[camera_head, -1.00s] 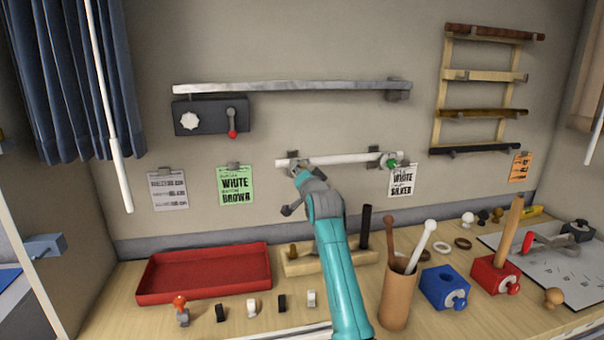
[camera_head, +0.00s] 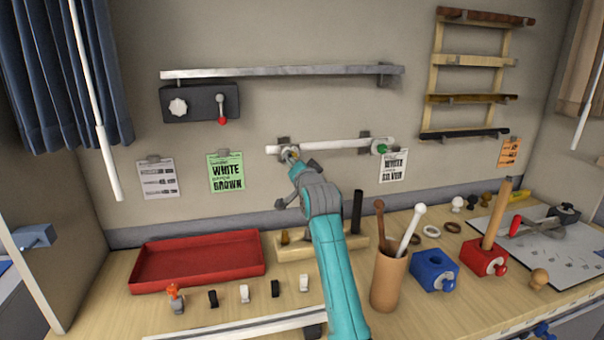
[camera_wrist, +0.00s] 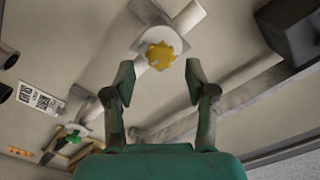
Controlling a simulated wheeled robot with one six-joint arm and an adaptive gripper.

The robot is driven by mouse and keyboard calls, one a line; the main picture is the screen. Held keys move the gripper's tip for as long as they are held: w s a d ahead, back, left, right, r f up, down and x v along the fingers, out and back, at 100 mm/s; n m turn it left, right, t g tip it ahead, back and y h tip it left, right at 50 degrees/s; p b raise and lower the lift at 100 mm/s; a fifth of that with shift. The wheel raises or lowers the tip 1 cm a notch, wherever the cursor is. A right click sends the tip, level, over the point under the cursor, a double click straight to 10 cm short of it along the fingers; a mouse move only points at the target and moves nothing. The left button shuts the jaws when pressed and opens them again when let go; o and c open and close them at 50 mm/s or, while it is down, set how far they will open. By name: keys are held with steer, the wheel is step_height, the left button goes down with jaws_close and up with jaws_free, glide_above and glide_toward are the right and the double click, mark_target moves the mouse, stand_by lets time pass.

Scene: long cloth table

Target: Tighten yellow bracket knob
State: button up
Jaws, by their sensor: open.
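The yellow knob (camera_wrist: 160,55) sits on a pale bracket in the wrist view, just beyond my fingertips. In the head view the knob (camera_head: 292,153) is small, at the left end of a white rod (camera_head: 335,146) on the wall, and partly hidden by my gripper. My gripper (camera_wrist: 160,75) is open, its two fingers spread on either side below the knob, with a gap visible between them and it. The gripper (camera_head: 295,165) also shows in the head view, reaching up to the left bracket. The right bracket has a green knob (camera_head: 382,148).
A longer grey rail (camera_head: 300,72) and a dark box (camera_head: 200,103) with a red-tipped lever are on the wall above. A red tray (camera_head: 200,262), a brown cup with rods (camera_head: 389,282) and blue (camera_head: 434,276) and red blocks (camera_head: 484,258) stand on the table below.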

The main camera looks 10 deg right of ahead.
steer(key=s, duration=0.8)
